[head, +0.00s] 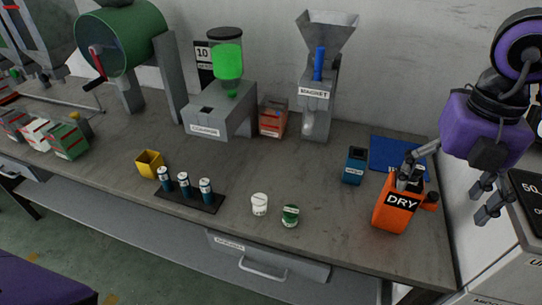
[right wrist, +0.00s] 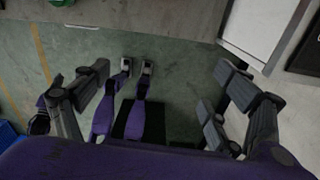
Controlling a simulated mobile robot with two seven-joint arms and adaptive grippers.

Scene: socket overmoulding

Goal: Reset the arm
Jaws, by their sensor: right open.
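My right gripper (head: 447,196) is at the right side of the head view, with its fingers spread wide. One finger overlaps the top of the orange box marked DRY (head: 397,205); whether it touches cannot be told. The other finger hangs past the bench's right end. My left gripper is not in view.
The grey bench (head: 330,235) carries a blue mat (head: 398,153), a small blue box (head: 354,165), white and green cups (head: 259,204), a black rack (head: 190,199) of cylinders and a hopper machine (head: 317,95). A white cabinet (head: 510,250) stands at right.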

